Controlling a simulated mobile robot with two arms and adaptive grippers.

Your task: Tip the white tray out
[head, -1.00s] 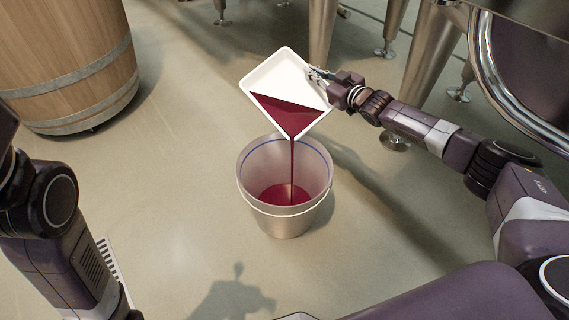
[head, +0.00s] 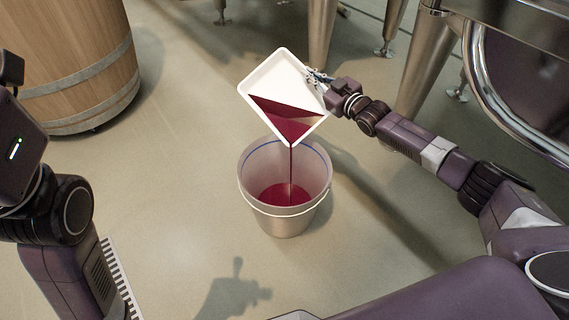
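The white tray (head: 270,75) is tilted steeply, with one corner pointing down over the bucket. Dark red liquid (head: 286,115) lies in its lower part and runs off that corner in a thin stream. The translucent bucket (head: 285,222) stands upright on the floor below, with a blue line inside near its rim and red liquid at its bottom. My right gripper (head: 318,80) is shut on the tray's right edge; its fingertips are partly hidden at the rim. My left arm is at the left edge of the head view, and its gripper is not visible.
A wooden barrel (head: 70,65) with metal hoops stands at the upper left. Steel vats (head: 525,75) on legs fill the upper right. A floor drain grate (head: 122,278) lies at the lower left. The floor around the bucket is clear.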

